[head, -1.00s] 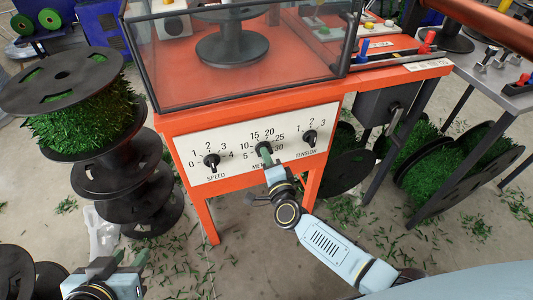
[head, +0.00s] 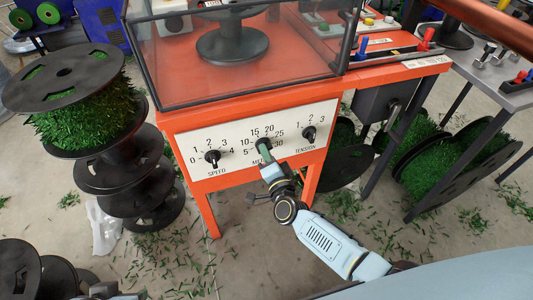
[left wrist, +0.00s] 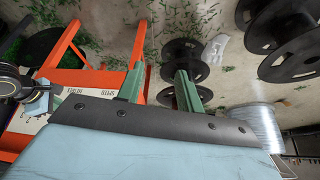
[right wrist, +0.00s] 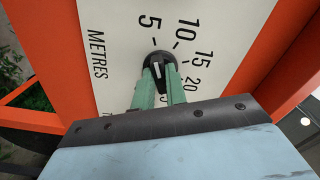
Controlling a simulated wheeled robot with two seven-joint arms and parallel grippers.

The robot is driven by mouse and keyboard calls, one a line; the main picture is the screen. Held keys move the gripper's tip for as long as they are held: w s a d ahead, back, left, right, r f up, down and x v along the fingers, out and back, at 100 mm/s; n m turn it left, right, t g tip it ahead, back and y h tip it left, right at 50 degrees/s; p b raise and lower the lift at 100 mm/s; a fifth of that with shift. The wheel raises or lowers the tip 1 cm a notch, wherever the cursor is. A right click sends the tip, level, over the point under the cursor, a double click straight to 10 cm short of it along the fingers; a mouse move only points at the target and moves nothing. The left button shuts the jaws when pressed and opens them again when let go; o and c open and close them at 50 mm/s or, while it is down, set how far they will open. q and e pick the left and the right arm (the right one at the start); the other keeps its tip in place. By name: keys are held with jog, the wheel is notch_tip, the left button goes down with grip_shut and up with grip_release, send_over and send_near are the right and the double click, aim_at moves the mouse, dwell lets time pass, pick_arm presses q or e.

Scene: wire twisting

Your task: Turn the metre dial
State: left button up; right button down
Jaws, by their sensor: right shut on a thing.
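The metre dial (head: 264,146) is the middle black knob on the white front panel, between the speed dial (head: 212,158) and the tension dial (head: 309,134). My right gripper (head: 264,154) is shut on the metre dial. In the right wrist view the dial (right wrist: 157,66) sits between the green fingertips (right wrist: 160,82), with 5, 10, 15 and 20 printed around it. Its white mark shows, but I cannot tell which number it points to. My left gripper is open and empty in the left wrist view (left wrist: 160,72), its fingers apart; only its top edge shows in the head view.
The white panel (head: 200,178) is on an orange machine frame (head: 208,215) with a glass-walled box (head: 250,85) on top. Black spools (head: 140,175) with green material stand at left, more at right. A grey table (head: 505,95) is at right. Green scraps litter the floor.

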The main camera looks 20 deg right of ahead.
jog(key=c, duration=1.4)
grip_release()
jog(key=shift+c, duration=0.2)
jog(key=shift+s, duration=0.1)
